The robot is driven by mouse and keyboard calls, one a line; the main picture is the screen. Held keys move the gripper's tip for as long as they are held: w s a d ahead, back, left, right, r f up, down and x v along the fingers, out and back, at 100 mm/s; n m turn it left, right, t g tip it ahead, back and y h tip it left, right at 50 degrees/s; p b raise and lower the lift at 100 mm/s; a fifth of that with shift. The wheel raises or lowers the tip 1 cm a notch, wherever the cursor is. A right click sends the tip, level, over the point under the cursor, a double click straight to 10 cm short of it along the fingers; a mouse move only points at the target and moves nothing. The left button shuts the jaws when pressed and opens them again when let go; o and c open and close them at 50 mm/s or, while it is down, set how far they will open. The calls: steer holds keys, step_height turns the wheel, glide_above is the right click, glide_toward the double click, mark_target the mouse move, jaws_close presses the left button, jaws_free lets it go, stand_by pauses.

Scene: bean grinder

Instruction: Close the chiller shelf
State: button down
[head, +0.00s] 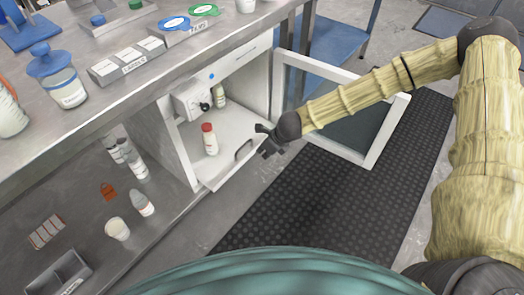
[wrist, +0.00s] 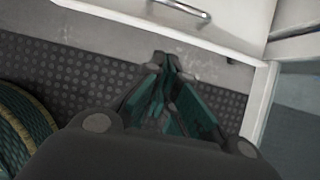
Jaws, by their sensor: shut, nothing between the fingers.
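The chiller shelf (head: 232,150) is a white pull-out shelf, slid partway out of the white chiller cabinet under the bench. A bottle with a red cap (head: 210,139) stands on the shelf. My gripper (head: 265,142) is shut and empty, close by the right of the handle in the head view. In the wrist view the fingertips (wrist: 166,60) point at the floor gap below the handle; I cannot tell whether they touch anything.
The chiller door (head: 375,142), white-framed with a dark pane, stands open on the right, beneath my arm. The lower bench shelf (head: 165,215) on the left holds several containers.

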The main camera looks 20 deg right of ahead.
mark_target(248, 158)
steer(key=w+a+f+b, duration=0.1)
steer(key=f, duration=0.1)
steer(key=w+a+f+b, duration=0.1)
steer(key=w+f, duration=0.1)
steer(key=w+a+f+b, duration=0.1)
steer(key=w+f, duration=0.1)
steer(key=shift+a+f, duration=0.3)
steer(key=shift+a, duration=0.05)
steer(key=shift+w+a+r, duration=0.2)
steer(key=shift+w+a, duration=0.15)
steer(key=shift+w, duration=0.2)
